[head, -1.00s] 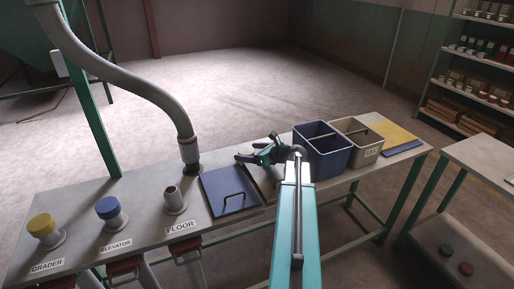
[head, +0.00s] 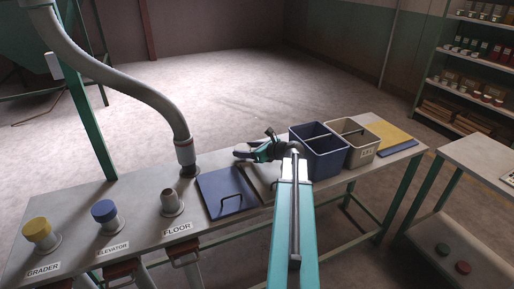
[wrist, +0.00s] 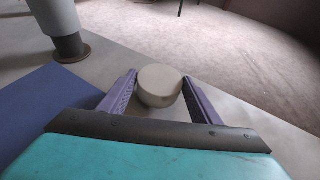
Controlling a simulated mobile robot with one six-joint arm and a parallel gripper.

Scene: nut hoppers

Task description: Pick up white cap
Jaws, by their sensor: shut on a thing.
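The white cap (wrist: 160,86) is a pale round piece between the two purple fingers of my gripper (wrist: 160,88) in the wrist view. My gripper is shut on it, with a finger on each side. The cap shows there only as a small pale patch at the fingers. I cannot tell exactly how high it is above the bench top.
A grey hose (head: 150,95) comes down to the bench (head: 140,207) left of my gripper. A blue bin (head: 322,166) and a beige bin (head: 361,157) stand to the right. Yellow-capped (head: 38,228), blue-capped (head: 104,210) and FLOOR (head: 171,203) ports are at left.

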